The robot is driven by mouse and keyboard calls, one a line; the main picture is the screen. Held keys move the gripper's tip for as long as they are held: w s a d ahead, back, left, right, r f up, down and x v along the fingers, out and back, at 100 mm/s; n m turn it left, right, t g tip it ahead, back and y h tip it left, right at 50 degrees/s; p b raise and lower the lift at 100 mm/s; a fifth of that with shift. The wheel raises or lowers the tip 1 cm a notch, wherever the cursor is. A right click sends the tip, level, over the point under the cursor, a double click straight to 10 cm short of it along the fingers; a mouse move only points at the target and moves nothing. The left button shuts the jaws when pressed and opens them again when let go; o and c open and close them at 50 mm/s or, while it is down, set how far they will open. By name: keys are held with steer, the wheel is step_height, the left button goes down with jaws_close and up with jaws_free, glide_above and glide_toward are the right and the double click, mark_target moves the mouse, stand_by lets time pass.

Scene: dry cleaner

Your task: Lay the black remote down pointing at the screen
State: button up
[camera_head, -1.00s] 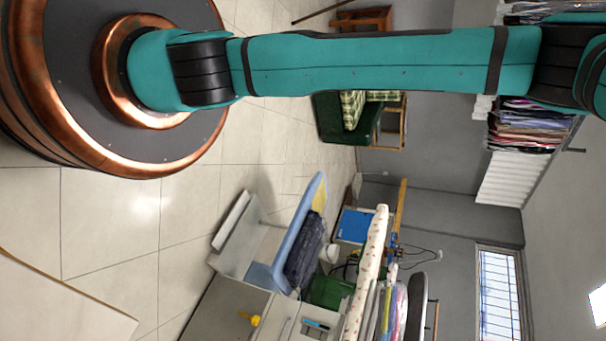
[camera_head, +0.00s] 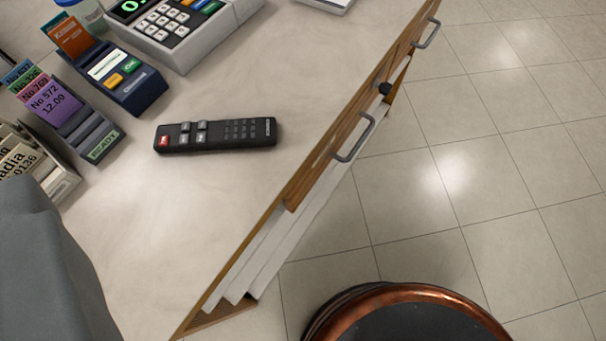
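The black remote (camera_head: 216,135) lies flat on the pale counter top (camera_head: 150,240). Its red button is at the left end, and its long side runs roughly left to right in the picture. The right end lies near the counter's wooden front edge. My gripper is not in view, and nothing is seen touching the remote. No screen that I can make out as a monitor shows; only small device displays are visible.
A cash register (camera_head: 178,28), a card terminal (camera_head: 116,75) and a ticket holder (camera_head: 75,112) stand at the upper left. A grey object (camera_head: 45,270) fills the lower left. Drawers with handles (camera_head: 355,140) front the counter. Tiled floor (camera_head: 500,190) lies right. My base shows at the bottom.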

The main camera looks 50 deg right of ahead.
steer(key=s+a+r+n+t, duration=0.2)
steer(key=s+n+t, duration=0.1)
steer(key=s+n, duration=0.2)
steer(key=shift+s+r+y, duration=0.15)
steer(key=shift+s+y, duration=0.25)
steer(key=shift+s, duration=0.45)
